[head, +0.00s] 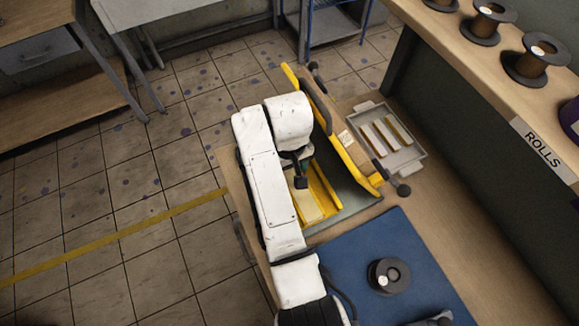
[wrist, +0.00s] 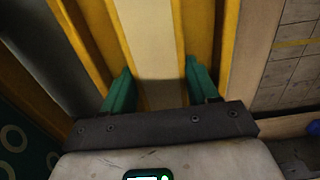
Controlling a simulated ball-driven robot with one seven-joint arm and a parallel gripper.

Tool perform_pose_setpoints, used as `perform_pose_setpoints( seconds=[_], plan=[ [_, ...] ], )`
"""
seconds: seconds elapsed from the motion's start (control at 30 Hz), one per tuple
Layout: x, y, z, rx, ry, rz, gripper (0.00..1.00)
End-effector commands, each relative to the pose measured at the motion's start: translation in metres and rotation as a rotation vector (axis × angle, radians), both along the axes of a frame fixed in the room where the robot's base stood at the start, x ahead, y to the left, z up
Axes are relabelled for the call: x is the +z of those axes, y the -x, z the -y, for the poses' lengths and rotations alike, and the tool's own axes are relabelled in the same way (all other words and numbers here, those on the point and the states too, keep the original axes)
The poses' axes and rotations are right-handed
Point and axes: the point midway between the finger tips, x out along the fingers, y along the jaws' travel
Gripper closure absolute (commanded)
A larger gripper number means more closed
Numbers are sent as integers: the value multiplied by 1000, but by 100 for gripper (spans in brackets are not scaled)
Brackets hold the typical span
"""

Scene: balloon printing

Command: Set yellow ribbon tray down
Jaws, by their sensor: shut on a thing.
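The yellow ribbon tray, a long narrow piece with a cream top and yellow edging, shows in the head view (head: 308,207) and the wrist view (wrist: 152,45). My gripper (wrist: 160,88) has one green finger on each side of it and is shut on it. The tray lies lengthwise between yellow rails (head: 324,190) of a yellow-framed device on the wooden table. My arm hides part of the tray and most of the fingers in the head view. I cannot tell whether the tray touches the surface below.
A grey tray (head: 411,158) with several pale strips stands right of the yellow frame's bar (head: 344,142). A blue mat (head: 345,252) with a dark spool (head: 389,276) lies in front. A shelf labelled ROLLS (head: 541,146) holds more spools. Open tiled floor lies left.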

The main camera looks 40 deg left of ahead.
Motion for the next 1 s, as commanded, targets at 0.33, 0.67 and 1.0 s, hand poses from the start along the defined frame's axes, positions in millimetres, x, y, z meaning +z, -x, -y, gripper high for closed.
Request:
perform_pose_setpoints(
  seconds=[0.33, 0.67, 1.0],
  plan=[
    [-7, 0, 0, 0, -1, 1, 83],
    [-9, 0, 0, 0, -1, 0, 25],
    [-10, 0, 0, 0, 1, -1, 11]
  ],
)
